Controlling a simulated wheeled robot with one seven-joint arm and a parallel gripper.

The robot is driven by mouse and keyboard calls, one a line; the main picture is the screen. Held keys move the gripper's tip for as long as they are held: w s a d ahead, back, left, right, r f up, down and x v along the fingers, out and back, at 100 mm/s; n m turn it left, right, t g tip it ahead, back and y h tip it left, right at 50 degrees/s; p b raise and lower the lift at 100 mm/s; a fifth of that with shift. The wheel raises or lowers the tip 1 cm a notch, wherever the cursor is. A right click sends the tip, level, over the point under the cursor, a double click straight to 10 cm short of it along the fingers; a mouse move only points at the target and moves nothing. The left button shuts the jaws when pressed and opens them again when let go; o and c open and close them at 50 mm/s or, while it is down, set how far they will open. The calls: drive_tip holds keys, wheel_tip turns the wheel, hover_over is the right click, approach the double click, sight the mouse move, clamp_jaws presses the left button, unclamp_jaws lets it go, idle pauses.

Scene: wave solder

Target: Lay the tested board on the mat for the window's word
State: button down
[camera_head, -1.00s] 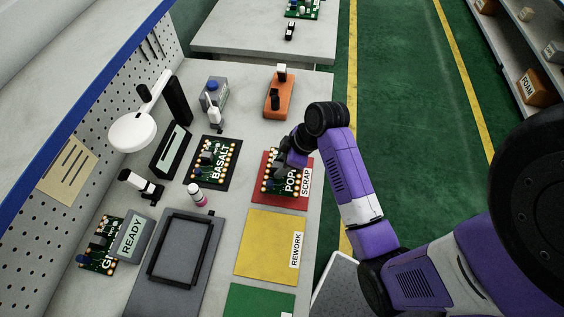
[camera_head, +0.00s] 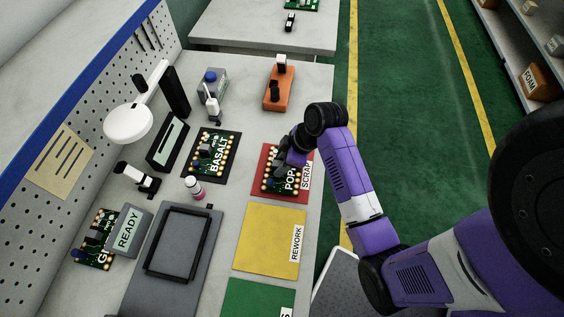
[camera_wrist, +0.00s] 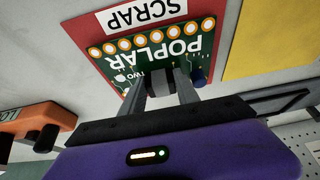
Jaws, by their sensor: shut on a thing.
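The green POPLAR board (camera_head: 271,181) lies on or just over the red SCRAP mat (camera_head: 284,199). My gripper (camera_head: 290,161) is over the board's far part and hides some of it. In the wrist view my gripper (camera_wrist: 168,84) is shut on a dark part of the POPLAR board (camera_wrist: 122,60), whose gold-ringed edge faces the SCRAP label (camera_wrist: 148,13). The yellow REWORK mat (camera_head: 265,240) and a green mat (camera_head: 255,300), its label cut off, are nearer.
The BASALT board (camera_head: 211,155) lies on a dark mat left of the red one. A grey fixture with a dark frame (camera_head: 180,245), a small bottle (camera_head: 195,188) and an orange tool stand (camera_head: 279,92) are nearby.

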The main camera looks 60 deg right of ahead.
drive_tip(key=shift+f, duration=0.4)
drive_tip(key=c, duration=0.8)
unclamp_jaws()
drive_tip(key=shift+c, duration=1.1)
drive_tip(key=shift+c, duration=0.8)
drive_tip(key=shift+o, duration=0.2)
drive_tip(key=o, duration=0.6)
drive_tip(key=shift+c, duration=0.2)
